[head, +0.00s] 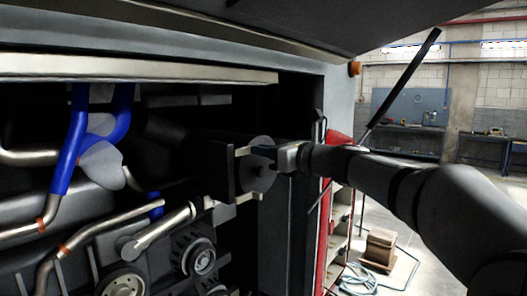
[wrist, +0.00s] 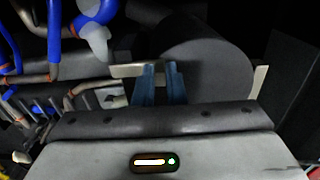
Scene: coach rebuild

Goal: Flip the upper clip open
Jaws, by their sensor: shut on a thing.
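The upper clip (head: 243,151) is a pale cream strip at the top of a dark round housing (head: 257,172). My gripper (head: 264,150) reaches in from the right and is shut on this clip's near end. In the wrist view, the blue fingers (wrist: 160,72) stand close together in front of the housing (wrist: 210,62). The pale strip of the clip (wrist: 127,71) runs to the left finger; its end is hidden by the fingers. A lower clip (head: 246,198) sits at the housing's bottom edge.
Blue hoses (head: 70,140) and metal pipes (head: 105,217) fill the bay at left. A dark upright panel (head: 290,200) stands right of the housing. A pale beam (head: 140,69) crosses above. Another pale strip (wrist: 259,82) shows right of the housing in the wrist view.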

